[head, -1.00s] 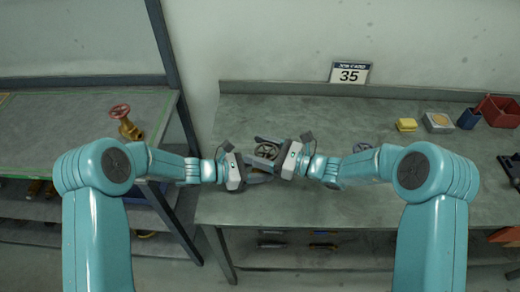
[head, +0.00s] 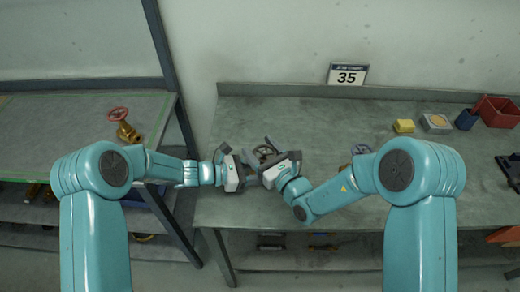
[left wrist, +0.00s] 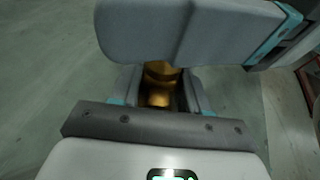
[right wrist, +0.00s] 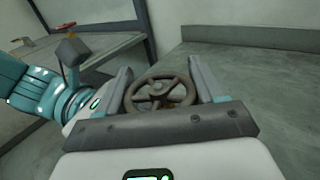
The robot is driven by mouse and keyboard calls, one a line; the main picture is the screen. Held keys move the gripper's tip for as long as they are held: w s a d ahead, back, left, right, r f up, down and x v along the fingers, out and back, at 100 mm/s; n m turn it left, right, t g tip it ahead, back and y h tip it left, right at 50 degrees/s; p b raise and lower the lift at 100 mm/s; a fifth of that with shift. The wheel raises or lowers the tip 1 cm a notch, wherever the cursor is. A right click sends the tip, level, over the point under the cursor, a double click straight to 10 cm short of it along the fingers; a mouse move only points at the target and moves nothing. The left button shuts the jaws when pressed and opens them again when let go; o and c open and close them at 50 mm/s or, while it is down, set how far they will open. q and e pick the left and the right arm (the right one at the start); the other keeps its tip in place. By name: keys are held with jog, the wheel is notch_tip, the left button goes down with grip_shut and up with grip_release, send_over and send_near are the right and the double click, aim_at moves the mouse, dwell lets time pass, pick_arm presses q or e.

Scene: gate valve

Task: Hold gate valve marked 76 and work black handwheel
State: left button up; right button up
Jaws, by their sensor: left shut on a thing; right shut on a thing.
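The gate valve sits on the right bench, mostly hidden by my grippers; its black handwheel (head: 264,151) shows between them in the head view. In the right wrist view the handwheel (right wrist: 160,92) lies between the fingers of my right gripper (head: 266,158), which is shut on it. My left gripper (head: 254,178) is shut on the brass valve body (left wrist: 160,86), seen between its fingers in the left wrist view, below the wheel. The right gripper crosses over the left one there. I cannot read a number on the valve.
A brass valve with a red handwheel (head: 124,126) stands on the left bench. A job card (head: 347,75) reading 35 stands at the wall. A blue-grey handwheel (head: 361,149), a yellow block (head: 403,126) and a red bin (head: 497,111) are on the right bench.

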pick_arm(q)
jog(key=shift+s+d, duration=0.1)
pick_arm(e)
jog(key=shift+f+h, duration=0.1)
jog(key=shift+h, duration=0.2)
jog(key=o, duration=1)
jog(key=shift+o, duration=0.2)
jog(key=shift+d, duration=0.1)
jog(key=shift+s, duration=0.1)
jog(key=v, duration=1.1)
jog(key=shift+s+d, duration=0.2)
jog(key=shift+s, duration=0.15)
pick_arm(q)
jog(key=o, duration=0.9)
